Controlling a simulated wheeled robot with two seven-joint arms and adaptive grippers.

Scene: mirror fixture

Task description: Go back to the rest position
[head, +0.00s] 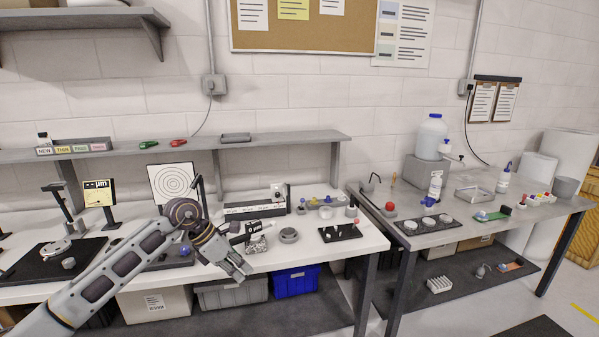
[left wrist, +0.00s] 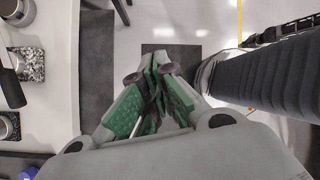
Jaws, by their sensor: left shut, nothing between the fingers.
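My left gripper (head: 238,268) is in the head view at the front edge of the white workbench (head: 340,250), with its arm coming in from the lower left. Its fingers point down and to the right, and they are shut with nothing between them. In the left wrist view its green-padded fingers (left wrist: 155,90) come together over the floor, beside the bench edge. My right gripper is in neither view.
A speckled block (head: 257,244) and a grey ring (head: 289,236) stand on the bench close to my left gripper. A target board (head: 173,184) stands behind the arm. A grey bin (head: 232,293) and a blue bin (head: 296,281) sit below. A second table (head: 465,220) is at right.

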